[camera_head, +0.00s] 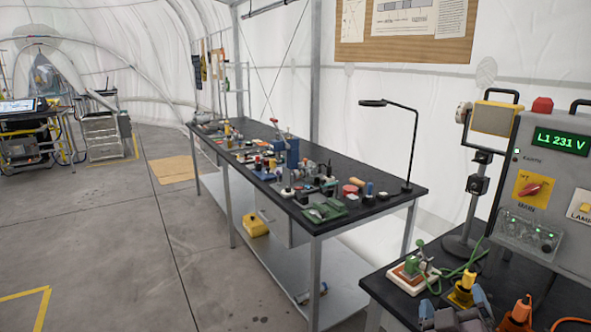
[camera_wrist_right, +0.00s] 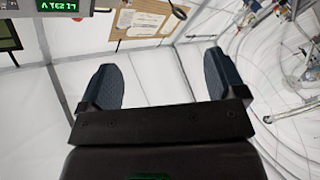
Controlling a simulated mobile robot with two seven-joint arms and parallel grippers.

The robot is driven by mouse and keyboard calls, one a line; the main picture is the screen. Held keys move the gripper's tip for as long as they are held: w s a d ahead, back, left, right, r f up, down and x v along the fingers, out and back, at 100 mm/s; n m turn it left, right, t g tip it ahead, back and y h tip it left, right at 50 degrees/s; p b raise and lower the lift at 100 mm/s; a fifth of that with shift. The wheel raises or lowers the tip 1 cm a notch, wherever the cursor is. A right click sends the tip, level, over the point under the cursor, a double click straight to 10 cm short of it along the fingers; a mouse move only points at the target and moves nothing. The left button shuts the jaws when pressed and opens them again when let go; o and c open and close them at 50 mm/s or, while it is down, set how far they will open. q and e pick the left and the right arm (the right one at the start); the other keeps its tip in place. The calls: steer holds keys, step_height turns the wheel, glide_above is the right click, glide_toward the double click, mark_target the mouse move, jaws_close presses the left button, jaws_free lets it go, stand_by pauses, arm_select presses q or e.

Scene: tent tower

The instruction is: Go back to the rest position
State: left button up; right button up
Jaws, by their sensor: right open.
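My right gripper (camera_head: 456,308) shows at the bottom right of the head view, near the front of the near dark table (camera_head: 393,302). Its two blue-grey fingers stand apart with nothing between them. In the right wrist view the right gripper (camera_wrist_right: 162,75) is also open and empty, with white tent wall behind it. My left gripper is in neither view. A grey power box (camera_head: 556,160) with a green "L1 231 V" display and a red MAIN switch stands at the right of the head view.
Beside the right gripper are a yellow plug (camera_head: 462,290), an orange plug (camera_head: 518,315) and a white board with a green connector (camera_head: 412,272). A lamp stand (camera_head: 467,215) rises behind them. A long cluttered workbench (camera_head: 385,208) runs back. The grey floor at left (camera_head: 110,240) is clear.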

steer(key=s+a+f+g+y, duration=0.1)
steer(key=s+a+f+y, duration=0.15)
steer(key=f, duration=0.45)
steer(key=s+a+f+m+g+y, duration=0.1)
steer(key=s+f+y, duration=0.2)
steer(key=f, duration=0.5)
steer(key=s+a+f+g+y, duration=0.1)
steer(key=s+f+g+y, duration=0.15)
steer(key=f, duration=0.45)
steer(key=s+d+f+m+g, duration=0.1)
steer(key=s+f, duration=0.5)
steer(key=s, duration=0.2)
steer(key=shift+s+h, duration=0.15)
steer(key=shift+h, duration=0.15)
steer(key=shift+c, duration=0.4)
